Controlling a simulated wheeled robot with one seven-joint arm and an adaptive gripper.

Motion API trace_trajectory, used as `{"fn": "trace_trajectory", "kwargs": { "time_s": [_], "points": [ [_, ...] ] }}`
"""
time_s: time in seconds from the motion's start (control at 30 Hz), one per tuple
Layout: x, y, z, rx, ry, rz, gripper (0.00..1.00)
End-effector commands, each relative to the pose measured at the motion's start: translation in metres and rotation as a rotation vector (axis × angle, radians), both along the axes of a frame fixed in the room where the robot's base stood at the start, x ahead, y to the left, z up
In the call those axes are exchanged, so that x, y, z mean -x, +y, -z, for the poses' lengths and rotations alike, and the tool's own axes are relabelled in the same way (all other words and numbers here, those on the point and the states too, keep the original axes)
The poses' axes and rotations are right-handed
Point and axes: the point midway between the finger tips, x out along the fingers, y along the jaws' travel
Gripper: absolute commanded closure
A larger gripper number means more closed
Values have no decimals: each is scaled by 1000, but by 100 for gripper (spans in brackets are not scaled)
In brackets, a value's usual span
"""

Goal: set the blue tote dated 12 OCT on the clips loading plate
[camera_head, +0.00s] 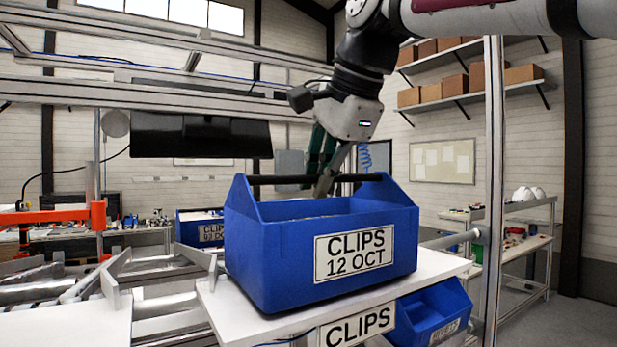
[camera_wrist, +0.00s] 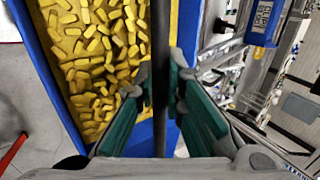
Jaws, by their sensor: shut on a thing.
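The blue tote (camera_head: 285,277) bears a white label reading CLIPS 12 OCT. It sits upright at the white loading plate (camera_head: 440,266), which has a CLIPS sign on its front edge; I cannot tell whether its base touches the plate. My gripper (camera_head: 322,185) is above the tote, shut on its dark handle bar. In the wrist view, the green fingers of my gripper (camera_wrist: 162,95) close around the bar (camera_wrist: 161,40), and many yellow clips (camera_wrist: 100,50) lie inside the blue tote (camera_wrist: 38,55). The tote's underside is hidden.
Another blue tote (camera_head: 190,232) labelled CLIPS, its date partly hidden, stands behind to the left. A tilted blue bin (camera_head: 430,312) is below the plate. A metal post (camera_head: 492,180) rises to the right. A roller conveyor (camera_head: 60,287) with metal guides lies left.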

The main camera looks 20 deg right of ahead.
Motion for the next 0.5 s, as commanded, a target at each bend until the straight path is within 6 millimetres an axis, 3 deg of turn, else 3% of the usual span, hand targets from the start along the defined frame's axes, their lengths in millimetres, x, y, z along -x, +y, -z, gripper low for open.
{"fn": "trace_trajectory", "kwargs": {
  "time_s": [0.5],
  "points": [
    [0, 0, 5, -1, -3, 0, 100]
  ]
}}
